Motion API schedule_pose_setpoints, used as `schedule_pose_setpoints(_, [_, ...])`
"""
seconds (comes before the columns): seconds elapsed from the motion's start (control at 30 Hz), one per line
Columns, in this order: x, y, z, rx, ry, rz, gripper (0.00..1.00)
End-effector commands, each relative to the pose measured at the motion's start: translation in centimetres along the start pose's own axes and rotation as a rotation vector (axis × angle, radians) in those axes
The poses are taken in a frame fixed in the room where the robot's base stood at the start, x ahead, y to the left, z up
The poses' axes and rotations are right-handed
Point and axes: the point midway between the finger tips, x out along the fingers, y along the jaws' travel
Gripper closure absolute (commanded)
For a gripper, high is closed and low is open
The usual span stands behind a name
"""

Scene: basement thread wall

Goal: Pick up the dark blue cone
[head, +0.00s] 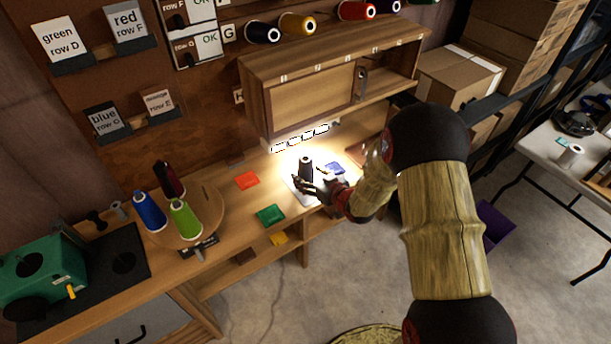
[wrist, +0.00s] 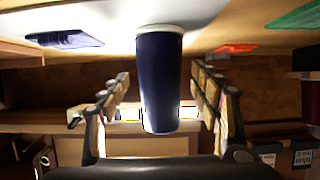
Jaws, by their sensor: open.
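The dark blue cone (head: 305,168) stands upright on a bright, lit white patch of the wooden bench. In the wrist view, which appears upside down, the dark blue cone (wrist: 158,80) hangs from the light surface in the middle of the picture. My gripper (head: 313,188) is at the cone, low over the bench. In the wrist view my gripper's fingers (wrist: 160,100) are open, one on each side of the cone, with gaps visible between them and it. Whether any part touches the cone cannot be told.
An orange-red mat (head: 247,181), a green mat (head: 270,214) and a blue mat (head: 334,168) lie around the cone. A round wooden stand (head: 210,205) with blue, green and dark red cones is at left. A wooden cabinet (head: 310,95) overhangs behind. Cardboard boxes (head: 458,78) are at right.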

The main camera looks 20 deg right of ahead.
Motion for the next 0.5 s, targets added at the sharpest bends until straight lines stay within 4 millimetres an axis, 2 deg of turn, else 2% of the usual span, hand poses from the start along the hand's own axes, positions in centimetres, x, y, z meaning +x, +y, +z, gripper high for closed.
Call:
schedule_pose_setpoints(0.03, [1.0, -0.1, 0.3, -0.001, 0.001, -0.002, 0.37])
schedule_pose_setpoints(0.17, [2.3, -0.1, 0.2, -0.001, -0.001, -0.001, 0.37])
schedule_pose_setpoints(0.4, [2.4, 0.0, 0.0, -0.001, 0.000, 0.000, 0.38])
schedule_pose_setpoints(0.5, [2.4, 0.0, 0.0, -0.001, -0.001, 0.000, 0.43])
